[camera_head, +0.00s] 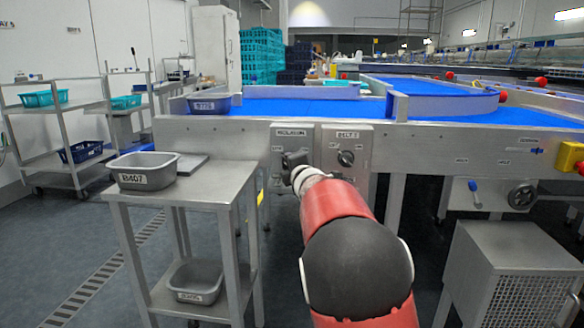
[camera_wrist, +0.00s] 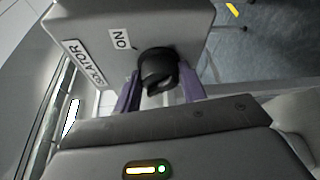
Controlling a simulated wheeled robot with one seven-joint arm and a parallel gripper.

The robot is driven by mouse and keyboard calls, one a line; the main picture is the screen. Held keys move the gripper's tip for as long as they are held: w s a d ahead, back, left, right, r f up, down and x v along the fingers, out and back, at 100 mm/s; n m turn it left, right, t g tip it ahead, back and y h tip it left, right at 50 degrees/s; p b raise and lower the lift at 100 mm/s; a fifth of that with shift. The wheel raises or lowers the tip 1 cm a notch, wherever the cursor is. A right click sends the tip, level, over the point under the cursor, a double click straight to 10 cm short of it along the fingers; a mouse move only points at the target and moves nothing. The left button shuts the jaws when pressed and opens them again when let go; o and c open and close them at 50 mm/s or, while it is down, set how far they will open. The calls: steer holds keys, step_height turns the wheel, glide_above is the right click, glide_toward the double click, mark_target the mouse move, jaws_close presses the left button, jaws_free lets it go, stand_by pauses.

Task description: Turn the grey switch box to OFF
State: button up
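The grey switch box (camera_head: 291,138) is labelled ISOLATOR in the head view and hangs on the conveyor's front side. In the wrist view, the box (camera_wrist: 130,25) shows an ISOLATOR label and an ON label beside its black rotary knob (camera_wrist: 157,66). My gripper (camera_wrist: 160,84) is at the knob, with one purple finger on each side of it. The fingers look apart, with small gaps beside the knob's handle; firm contact is not clear. In the head view, my gripper (camera_head: 295,160) partly hides the knob. No OFF label shows.
A steel side table (camera_head: 215,185) with a grey bin (camera_head: 143,171) stands left. A steel cabinet (camera_head: 510,245) stands right. The blue conveyor belt (camera_head: 300,107) runs behind.

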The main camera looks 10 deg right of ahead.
steer(key=o, duration=0.4)
steer(key=shift+s+d+r+b, duration=0.15)
steer(key=shift+s+b, duration=0.35)
steer(key=shift+s, duration=1.45)
steer(key=shift+s+d+r+b, duration=0.15)
steer(key=shift+s+b, duration=0.35)
steer(key=shift+s, duration=1.45)
